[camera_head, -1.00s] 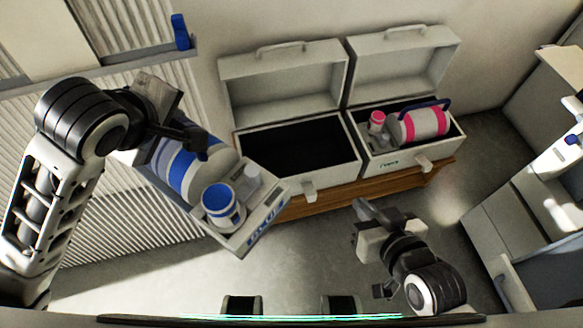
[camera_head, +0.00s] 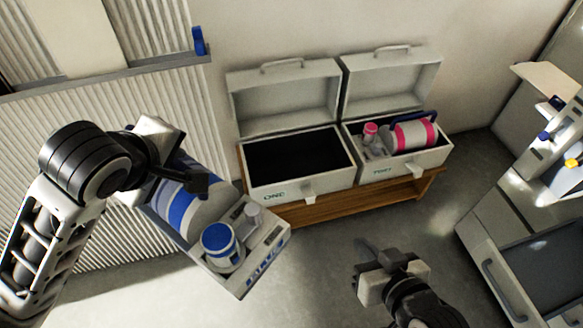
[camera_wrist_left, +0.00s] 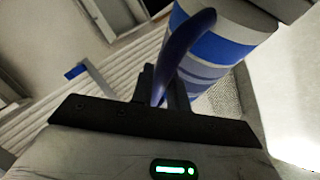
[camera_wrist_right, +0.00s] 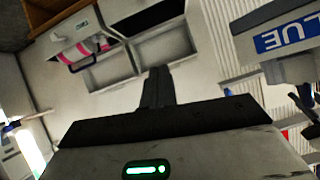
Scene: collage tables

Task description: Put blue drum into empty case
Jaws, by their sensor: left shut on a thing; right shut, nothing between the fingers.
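The blue drum (camera_head: 191,205) is white with blue bands. It sits on a grey base labelled BLUE with a small blue-lidded canister (camera_head: 221,244). My left gripper (camera_head: 200,184) is shut on its dark blue handle (camera_wrist_left: 186,47) and holds it in the air, in front and left of the empty case. The label shows in the right wrist view (camera_wrist_right: 284,38). The empty case (camera_head: 328,180) stands open with a dark interior and its lid up at the back. My right gripper (camera_head: 368,250) is shut and empty, in front of the cases, apart from them.
A second open case (camera_head: 410,164) to the right holds a pink drum (camera_head: 412,135) and small items. Both cases stand on a low wooden bench (camera_head: 335,205) by the wall. A grey cabinet (camera_head: 490,225) stands at the right. The floor between is clear.

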